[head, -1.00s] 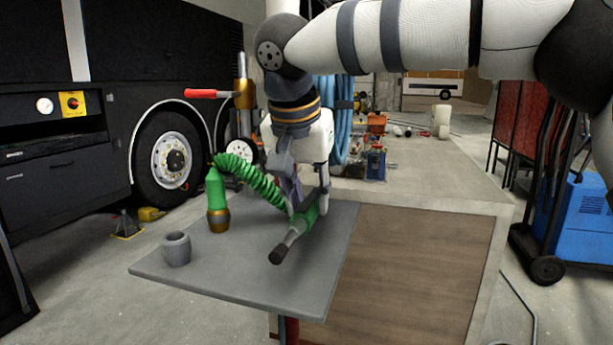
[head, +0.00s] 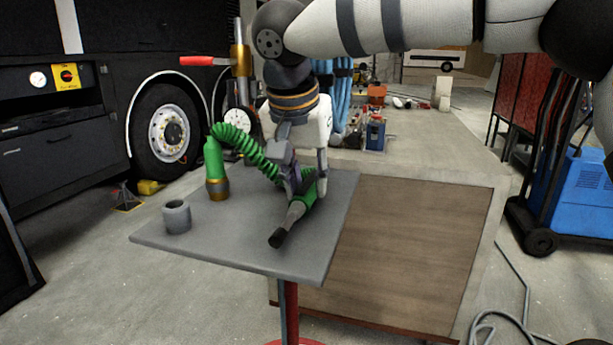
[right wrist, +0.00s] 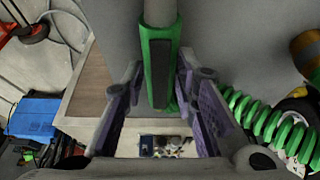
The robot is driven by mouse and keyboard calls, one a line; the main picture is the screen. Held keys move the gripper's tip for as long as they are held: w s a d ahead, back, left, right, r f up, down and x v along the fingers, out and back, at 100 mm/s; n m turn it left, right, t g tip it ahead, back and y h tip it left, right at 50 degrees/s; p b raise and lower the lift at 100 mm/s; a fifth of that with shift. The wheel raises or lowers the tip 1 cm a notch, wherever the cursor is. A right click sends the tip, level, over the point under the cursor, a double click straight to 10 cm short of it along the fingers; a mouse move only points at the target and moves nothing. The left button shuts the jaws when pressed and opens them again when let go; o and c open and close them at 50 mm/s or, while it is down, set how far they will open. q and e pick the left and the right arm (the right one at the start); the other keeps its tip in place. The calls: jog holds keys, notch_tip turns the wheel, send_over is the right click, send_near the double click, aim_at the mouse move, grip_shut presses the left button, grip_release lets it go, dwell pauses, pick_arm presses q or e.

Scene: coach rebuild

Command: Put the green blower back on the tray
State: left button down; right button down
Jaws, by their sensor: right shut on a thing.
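The green blower (head: 308,197) has a green body and a grey nozzle with a dark tip pointing toward the front. My right gripper (head: 303,182) is shut on its body. In the right wrist view the blower (right wrist: 159,70) lies between the purple finger pads. The tray (head: 235,252) is a flat grey plate on a red post. The blower is over its right part, nozzle tilted down, very close to the surface; I cannot tell whether it touches. The fingers hide part of the body. My left gripper is out of view.
A green bottle-like part with a brass collar (head: 217,188) stands on the tray, with a green coiled hose (head: 245,147) arching from it to the gripper. A grey cup (head: 177,217) stands at the tray's left. A wooden board (head: 405,250) is to the right. The tray's front is bare.

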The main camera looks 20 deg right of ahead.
jog(key=shift+f, duration=0.3)
jog(key=c, duration=1.2)
grip_release()
